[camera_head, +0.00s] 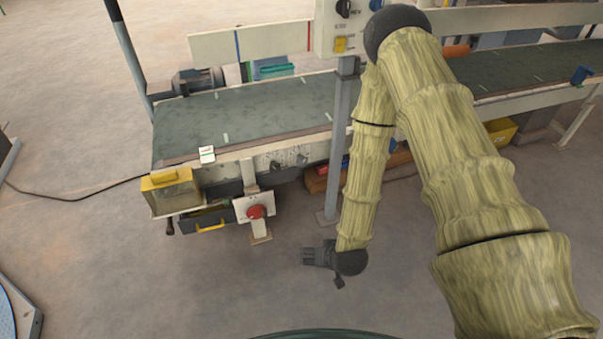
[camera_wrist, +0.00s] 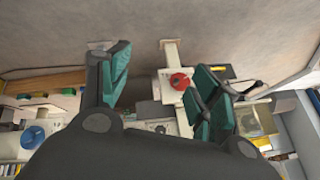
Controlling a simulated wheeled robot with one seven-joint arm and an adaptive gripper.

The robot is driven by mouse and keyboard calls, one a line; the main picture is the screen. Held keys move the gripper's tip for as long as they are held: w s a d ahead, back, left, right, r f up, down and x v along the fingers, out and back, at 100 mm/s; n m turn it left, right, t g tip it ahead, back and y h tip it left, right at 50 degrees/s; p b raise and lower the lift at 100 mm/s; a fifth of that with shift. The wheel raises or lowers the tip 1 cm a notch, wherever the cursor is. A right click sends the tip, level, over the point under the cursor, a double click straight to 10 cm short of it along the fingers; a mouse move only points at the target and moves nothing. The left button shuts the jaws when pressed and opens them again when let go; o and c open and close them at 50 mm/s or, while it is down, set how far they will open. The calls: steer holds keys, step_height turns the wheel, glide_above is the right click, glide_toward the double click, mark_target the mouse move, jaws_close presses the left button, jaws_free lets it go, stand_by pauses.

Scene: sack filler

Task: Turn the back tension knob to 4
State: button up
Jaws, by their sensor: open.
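No knob in these frames can be read as the back tension knob, and no scale with a 4 is legible. A round red knob or button (camera_head: 255,211) sits on a white plate on a short post in front of the conveyor; it also shows between the fingers in the wrist view (camera_wrist: 179,81). A black knob (camera_head: 343,8) is on the upright panel at the top. A blue round part (camera_wrist: 33,137) shows at lower left in the wrist view; its kind is unclear. My gripper (camera_head: 308,256) is open and empty, right of and below the red part, apart from it.
The long green conveyor (camera_head: 240,110) runs across behind the gripper. A yellow-topped box (camera_head: 171,190) hangs at its near left end. A grey post (camera_head: 340,150) stands behind my arm. A cable crosses the floor at left. The floor below the gripper is clear.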

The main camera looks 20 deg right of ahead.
steer(key=w+d+f+m+t+b, duration=0.1)
steer(key=w+f+t+b, duration=0.15)
steer(key=w+b, duration=0.55)
steer(key=w+d+f+m+t+b, duration=0.1)
steer(key=w+t+b, duration=0.35)
steer(key=w, duration=0.55)
steer(key=m+t+h+b, duration=0.1)
steer(key=m+t+b, duration=0.3)
steer(key=b, duration=0.8)
glide_toward(303, 163)
steer(key=shift+n+t, duration=0.3)
steer(key=w+b, duration=0.1)
steer(key=w, duration=0.2)
steer(key=w+b, duration=0.2)
steer(key=w, duration=0.1)
steer(key=w+b, duration=0.1)
steer(key=w, duration=0.2)
steer(key=shift+w+a+f, duration=0.3)
steer(key=shift+f, duration=0.05)
steer(key=shift+w+r+b, duration=0.15)
steer(key=shift+w+b, duration=0.2)
steer(key=shift+w, duration=0.4)
steer(key=c, duration=1)
